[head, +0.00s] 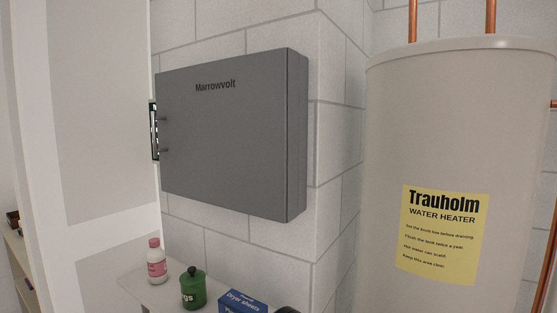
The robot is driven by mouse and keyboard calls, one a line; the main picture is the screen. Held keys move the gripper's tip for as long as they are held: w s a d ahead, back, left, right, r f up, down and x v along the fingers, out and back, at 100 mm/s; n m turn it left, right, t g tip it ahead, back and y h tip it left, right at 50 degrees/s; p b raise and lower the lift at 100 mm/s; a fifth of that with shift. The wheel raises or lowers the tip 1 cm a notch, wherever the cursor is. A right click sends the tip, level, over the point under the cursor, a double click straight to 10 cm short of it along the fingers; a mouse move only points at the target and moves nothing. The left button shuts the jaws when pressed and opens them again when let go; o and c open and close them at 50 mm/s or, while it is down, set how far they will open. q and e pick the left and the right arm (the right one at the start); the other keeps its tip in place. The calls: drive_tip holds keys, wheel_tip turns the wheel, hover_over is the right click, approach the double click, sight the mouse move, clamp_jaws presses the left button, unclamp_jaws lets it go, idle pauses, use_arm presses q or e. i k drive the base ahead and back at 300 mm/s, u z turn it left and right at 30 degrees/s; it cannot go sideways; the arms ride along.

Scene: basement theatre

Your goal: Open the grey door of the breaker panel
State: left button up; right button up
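The breaker panel (298,135) is a grey box on the white block wall, in the middle-left of the head view. Its grey door (225,140), marked "Marrowvolt", faces me and looks shut against the box. Two small dark posts (164,151) show near the door's left edge. A narrow upright dark piece (154,130) with a pale and green inside shows just left of them; I cannot tell if it is a handle or something behind. Neither of my grippers is in view.
Below the panel, a pale shelf (143,288) holds a pink-labelled bottle (156,262), a green canister (193,290) and a blue box (243,302). A dark object at the bottom edge is cut off. A water heater (440,150) stands right; a white panelled door (100,110) stands left.

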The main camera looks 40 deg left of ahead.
sight(222, 124)
drive_tip(key=u, duration=1.85)
